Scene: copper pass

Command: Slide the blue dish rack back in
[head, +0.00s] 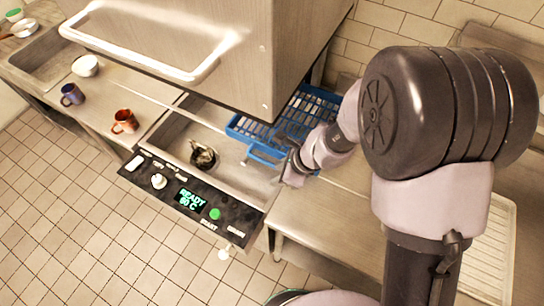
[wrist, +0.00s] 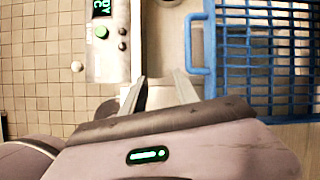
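The blue dish rack (head: 290,122) sits at the right side of the dishwasher, partly under the raised hood and partly out to the right. Its looped handle (head: 262,157) faces the front. The wrist view shows the rack's grid (wrist: 262,60) at the right, with the handle (wrist: 197,44) on its left edge. My gripper (head: 285,172) is close to the handle in the head view. In the wrist view, my gripper (wrist: 159,76) has its two fingers apart with nothing between them. The handle lies just beyond and right of the fingertips, apart from them.
The steel hood (head: 190,40) with its bar handle hangs raised over the wash basin (head: 224,160). A control panel (head: 185,200) reading READY runs along the front. A blue mug (head: 71,95), an orange mug (head: 124,122) and a white bowl (head: 85,66) stand on the left counter.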

